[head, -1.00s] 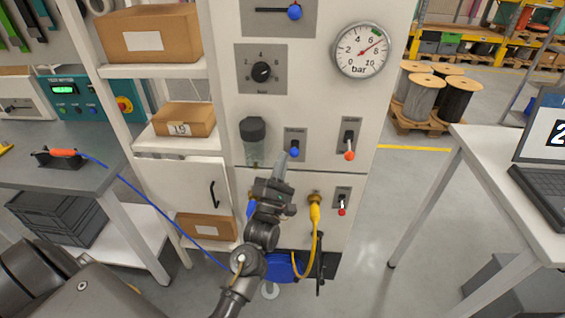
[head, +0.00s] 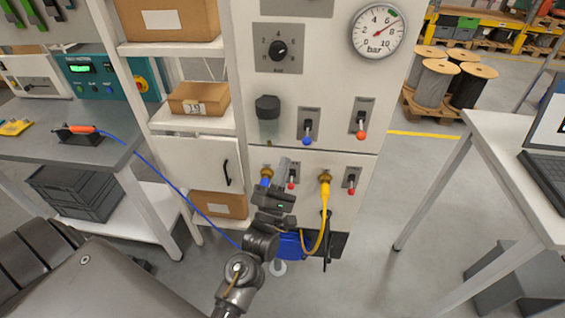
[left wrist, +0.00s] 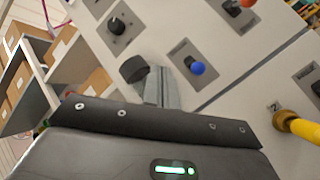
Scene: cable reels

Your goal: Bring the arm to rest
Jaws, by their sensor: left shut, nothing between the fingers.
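My left arm reaches up from the bottom of the head view. Its gripper (head: 284,163) is shut and empty, with its narrow fingers pointing up in front of the white panel (head: 335,95). The fingertips are below and left of the blue-knobbed lever (head: 307,139) in the head view. In the left wrist view the fingers (left wrist: 161,88) are together, with the blue knob (left wrist: 197,68) to their right and a dark round knob (left wrist: 134,69) to their left. Contact with the panel cannot be told. My right gripper is not in view.
A yellow hose (head: 325,205) and a blue connector (head: 266,178) are on the lower panel near my gripper. A blue cable (head: 170,180) runs from the workbench (head: 60,155) on the left. A white table (head: 510,150) stands at right. Open floor (head: 400,190) lies between.

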